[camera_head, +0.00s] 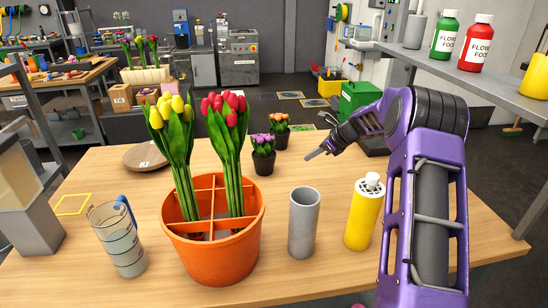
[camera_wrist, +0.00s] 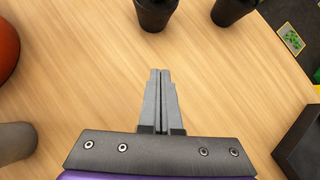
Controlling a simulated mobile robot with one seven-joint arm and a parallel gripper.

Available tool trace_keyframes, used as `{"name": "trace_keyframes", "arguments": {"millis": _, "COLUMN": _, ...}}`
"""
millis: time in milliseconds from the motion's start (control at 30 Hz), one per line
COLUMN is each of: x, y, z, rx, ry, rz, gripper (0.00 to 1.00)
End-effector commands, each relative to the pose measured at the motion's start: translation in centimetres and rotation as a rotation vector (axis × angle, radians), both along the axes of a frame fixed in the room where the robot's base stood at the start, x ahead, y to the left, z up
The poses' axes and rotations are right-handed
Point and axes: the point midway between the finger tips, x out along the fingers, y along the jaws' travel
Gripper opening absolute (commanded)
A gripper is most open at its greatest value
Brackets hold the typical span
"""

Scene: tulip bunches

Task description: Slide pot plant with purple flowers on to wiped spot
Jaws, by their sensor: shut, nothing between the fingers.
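The pot plant with purple flowers (camera_head: 263,160) stands upright in a dark pot on the table, behind the large orange pot. In the wrist view the nearer dark pot (camera_wrist: 155,12), cut off by the top edge, appears to be the same one. My gripper (camera_head: 311,156) is to the right of it in the head view, low over the table, shut and empty. Its closed fingers (camera_wrist: 160,75) point towards the dark pots, with bare wood between. A yellow square outline (camera_head: 73,204) marks a spot at the table's left.
A pot with orange flowers (camera_head: 279,138) stands just behind the purple one. The orange tulip pot (camera_head: 212,262), grey cylinder (camera_head: 303,225), yellow bottle (camera_head: 363,215) and glass jug (camera_head: 118,240) stand in front. A wooden disc (camera_head: 145,157) lies at the back left.

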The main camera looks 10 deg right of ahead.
Motion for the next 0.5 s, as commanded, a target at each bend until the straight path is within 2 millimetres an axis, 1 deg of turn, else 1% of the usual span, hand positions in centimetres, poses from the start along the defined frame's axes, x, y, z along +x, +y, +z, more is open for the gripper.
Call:
{"name": "trace_keyframes", "arguments": {"millis": 67, "x": -0.5, "y": 0.5, "z": -0.6, "rx": 0.067, "ry": 0.019, "rz": 0.002, "gripper": 0.00}}
{"name": "trace_keyframes", "arguments": {"millis": 167, "x": -0.6, "y": 1.2, "z": -1.1, "rx": 0.097, "ry": 0.027, "rz": 0.007, "gripper": 0.00}}
{"name": "trace_keyframes", "arguments": {"millis": 333, "x": 0.6, "y": 2.6, "z": -3.0, "rx": 0.096, "ry": 0.029, "rz": 0.009, "gripper": 0.00}}
{"name": "trace_keyframes", "arguments": {"millis": 500, "x": 2.3, "y": 4.5, "z": -5.7, "rx": 0.094, "ry": 0.028, "rz": 0.008, "gripper": 0.00}}
